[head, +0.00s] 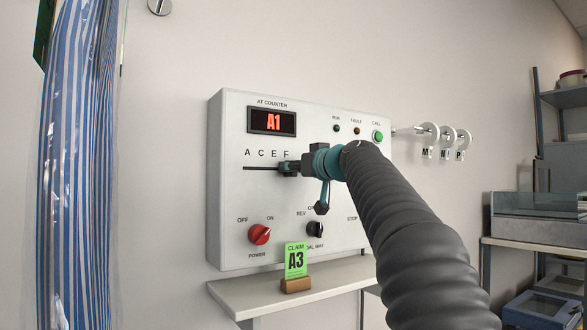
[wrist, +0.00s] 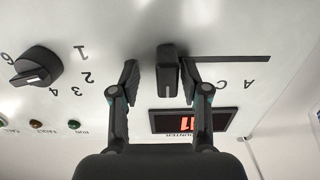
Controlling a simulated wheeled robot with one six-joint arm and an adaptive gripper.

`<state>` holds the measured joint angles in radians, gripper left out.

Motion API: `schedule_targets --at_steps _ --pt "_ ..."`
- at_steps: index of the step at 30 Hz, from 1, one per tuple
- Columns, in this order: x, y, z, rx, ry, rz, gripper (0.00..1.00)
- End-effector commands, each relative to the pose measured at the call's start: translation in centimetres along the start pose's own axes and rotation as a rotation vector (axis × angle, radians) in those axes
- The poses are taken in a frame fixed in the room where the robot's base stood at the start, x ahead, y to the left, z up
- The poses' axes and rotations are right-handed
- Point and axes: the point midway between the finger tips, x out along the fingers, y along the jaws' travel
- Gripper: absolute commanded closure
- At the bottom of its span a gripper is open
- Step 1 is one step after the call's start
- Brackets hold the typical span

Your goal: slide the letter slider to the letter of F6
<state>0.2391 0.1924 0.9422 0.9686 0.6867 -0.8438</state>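The white control box (head: 225,200) on the wall has a dark horizontal slot (head: 258,168) under the letters A, C, E and F. In the wrist view, which is upside down, the black letter slider (wrist: 168,68) stands between the two fingers of my gripper (wrist: 161,76). The right finger is close to the slider, and a gap shows at the left finger. In the head view my gripper (head: 291,168) is at the slot just below F and hides the slider and any letters further right. The slider's exact letter cannot be told. The red display (head: 272,121) reads A1.
A black number dial (wrist: 37,68) is left of the fingers in the wrist view. A red power knob (head: 259,234) and a black knob (head: 315,230) are below the slot. A green claim card (head: 296,260) reading A3 stands on the shelf (head: 240,290). Striped garments (head: 80,170) hang left.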

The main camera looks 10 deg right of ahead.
Motion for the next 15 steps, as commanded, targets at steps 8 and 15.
schedule_targets --at_steps 8,15 --pt "-0.5 -0.2 0.0 0.000 -0.001 -0.003 0.54" --pt "-4.1 -0.1 -0.1 0.000 0.000 0.001 0.54"
